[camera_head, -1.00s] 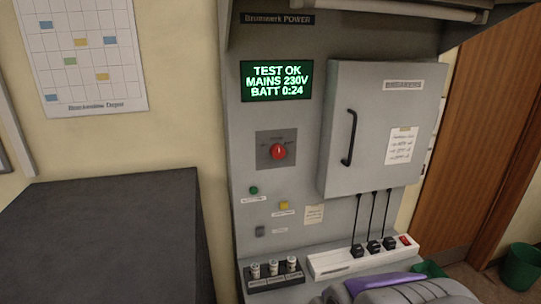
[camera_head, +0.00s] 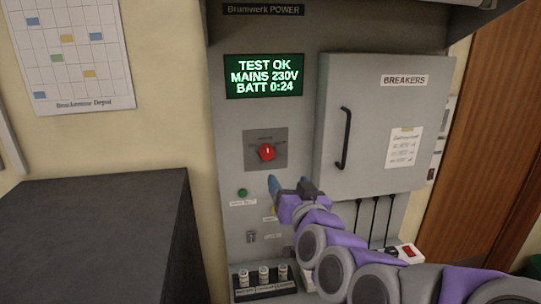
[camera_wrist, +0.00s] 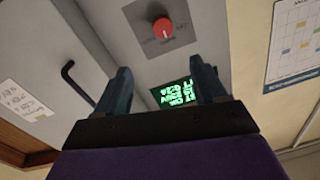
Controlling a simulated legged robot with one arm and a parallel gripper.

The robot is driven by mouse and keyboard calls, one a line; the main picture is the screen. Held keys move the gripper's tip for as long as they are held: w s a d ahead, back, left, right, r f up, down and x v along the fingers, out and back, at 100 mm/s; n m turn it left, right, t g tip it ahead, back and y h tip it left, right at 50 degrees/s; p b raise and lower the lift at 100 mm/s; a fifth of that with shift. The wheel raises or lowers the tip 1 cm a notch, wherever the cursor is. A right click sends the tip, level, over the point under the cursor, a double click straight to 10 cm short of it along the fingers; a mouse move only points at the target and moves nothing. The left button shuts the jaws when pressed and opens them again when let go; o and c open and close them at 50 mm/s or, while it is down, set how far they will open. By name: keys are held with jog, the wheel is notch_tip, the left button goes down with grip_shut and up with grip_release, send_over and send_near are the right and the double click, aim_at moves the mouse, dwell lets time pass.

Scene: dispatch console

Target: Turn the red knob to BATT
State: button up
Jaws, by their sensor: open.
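The red knob (camera_head: 267,152) sits on a dark square plate (camera_head: 251,163) on the grey console, below the green display. Its small labels are too blurred to read, so I cannot tell its setting. In the wrist view the red knob (camera_wrist: 163,28) shows beyond the fingers, upper middle, with a pale mark on it. My gripper (camera_head: 288,185) is below and slightly right of the knob, apart from it. In the wrist view my gripper's fingers (camera_wrist: 160,88) stand wide apart with nothing between them.
The green display (camera_head: 264,76) reads TEST OK, MAINS 230V, BATT 0:24. A breaker cabinet (camera_head: 375,75) with a black handle (camera_head: 344,138) juts out at right. A green button (camera_head: 242,193) and several fuses (camera_head: 264,276) are below. A dark box (camera_head: 95,240) stands at left.

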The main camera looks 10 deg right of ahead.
jog(key=p, duration=0.3)
send_near(268, 154)
jog(key=w, duration=0.9)
jog(key=shift+w+a, duration=0.1)
jog(key=shift+a, duration=0.25)
jog(key=shift+w+d, duration=0.1)
jog(key=shift+w, duration=0.05)
jog(key=shift+d, duration=0.1)
jog(key=shift+c, duration=0.5)
jog(key=c, duration=1)
jog(key=shift+o, duration=0.2)
